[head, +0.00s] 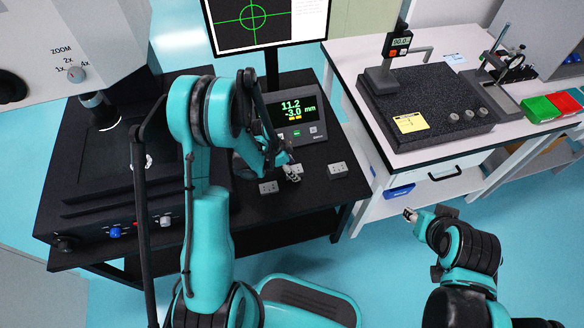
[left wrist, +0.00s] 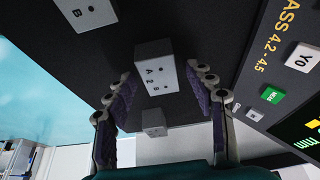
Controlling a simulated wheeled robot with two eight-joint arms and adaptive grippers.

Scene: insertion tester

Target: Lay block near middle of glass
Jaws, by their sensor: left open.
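Three small grey blocks lie on the black bench near the readout: a left block (head: 268,187), a middle block (head: 294,173) and a right block (head: 337,170). My left gripper (head: 284,166) is low over the middle one. In the left wrist view its fingers (left wrist: 165,105) are open, with a marked block (left wrist: 155,72) in line with the gap. No grip on it shows. The dark stage (head: 100,155) under the microscope lens is at the left; its glass is hard to make out. My right gripper (head: 410,214) is off to the right, away from the blocks.
The readout box (head: 297,118) stands just behind the blocks. The microscope lens (head: 100,108) overhangs the stage. Control knobs (head: 115,232) line the front of the microscope base. A white table (head: 440,150) with a granite plate stands at the right, across a floor gap.

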